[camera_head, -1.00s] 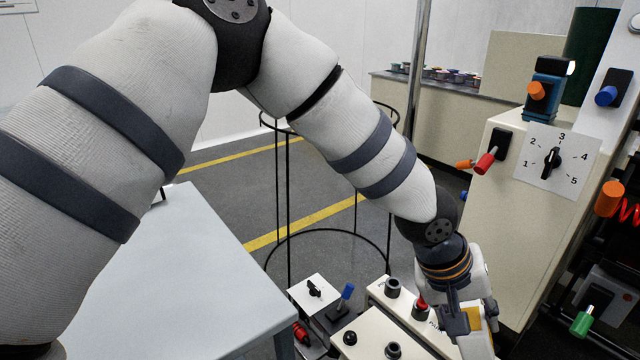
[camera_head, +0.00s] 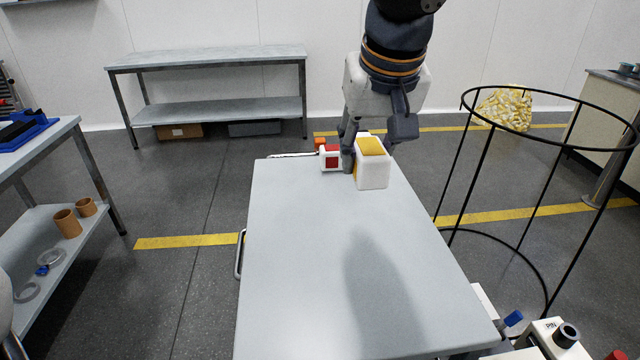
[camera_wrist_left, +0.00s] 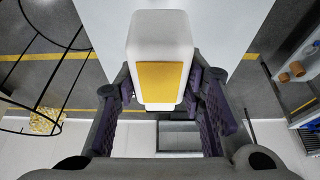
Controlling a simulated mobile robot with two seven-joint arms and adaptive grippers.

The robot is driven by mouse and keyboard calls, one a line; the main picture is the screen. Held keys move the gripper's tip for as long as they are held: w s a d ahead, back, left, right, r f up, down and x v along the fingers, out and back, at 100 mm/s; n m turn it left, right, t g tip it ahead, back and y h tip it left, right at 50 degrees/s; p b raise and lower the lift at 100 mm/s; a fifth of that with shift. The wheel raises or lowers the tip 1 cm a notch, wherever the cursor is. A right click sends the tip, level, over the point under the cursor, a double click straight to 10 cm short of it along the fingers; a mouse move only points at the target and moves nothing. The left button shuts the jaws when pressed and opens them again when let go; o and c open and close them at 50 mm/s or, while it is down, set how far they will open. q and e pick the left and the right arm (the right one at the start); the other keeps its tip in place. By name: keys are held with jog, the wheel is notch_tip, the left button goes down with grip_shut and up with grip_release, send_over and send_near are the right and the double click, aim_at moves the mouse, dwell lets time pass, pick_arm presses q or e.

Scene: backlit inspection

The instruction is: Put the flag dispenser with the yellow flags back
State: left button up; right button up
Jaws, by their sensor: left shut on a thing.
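The flag dispenser with the yellow flags (camera_head: 373,176) is a white block with a yellow face on top. My left gripper (camera_head: 367,150) is shut on it, one finger on each side, at the far end of the grey table (camera_head: 300,260). In the left wrist view the dispenser (camera_wrist_left: 160,38) sits between the fingers (camera_wrist_left: 160,95), its yellow face towards the camera. I cannot tell whether its base touches the table. A white dispenser with red (camera_head: 331,158) stands just left of it, partly hidden by a finger. My right gripper is out of view.
A small orange item (camera_head: 320,143) is behind the red dispenser. The near and middle tabletop is bare. A black wire ring stand (camera_head: 465,160) rises right of the table. White control boxes (camera_head: 545,340) stand at the near right corner. A steel bench (camera_head: 210,58) is at the back wall.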

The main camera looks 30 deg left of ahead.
pick_arm(q)
jog(key=w+a+f, duration=0.2)
jog(key=w, duration=0.1)
jog(key=w+a+f, duration=0.1)
jog(key=w+a, duration=0.1)
jog(key=shift+w+f, duration=0.1)
jog(key=w+a+f, duration=0.1)
jog(key=f, duration=0.1)
jog(key=w+a+f+b, duration=0.1)
jog(key=w+f, duration=0.1)
jog(key=w+a+f, duration=0.2)
jog(key=f, duration=0.3)
jog(key=shift+w+a+f+b, duration=0.2)
jog(key=shift+f+b, duration=0.1)
jog(key=shift+b, duration=0.05)
jog(key=shift+f, duration=0.1)
jog(key=shift+c, duration=0.5)
jog(key=o, duration=1.2)
jog(key=shift+o, duration=0.2)
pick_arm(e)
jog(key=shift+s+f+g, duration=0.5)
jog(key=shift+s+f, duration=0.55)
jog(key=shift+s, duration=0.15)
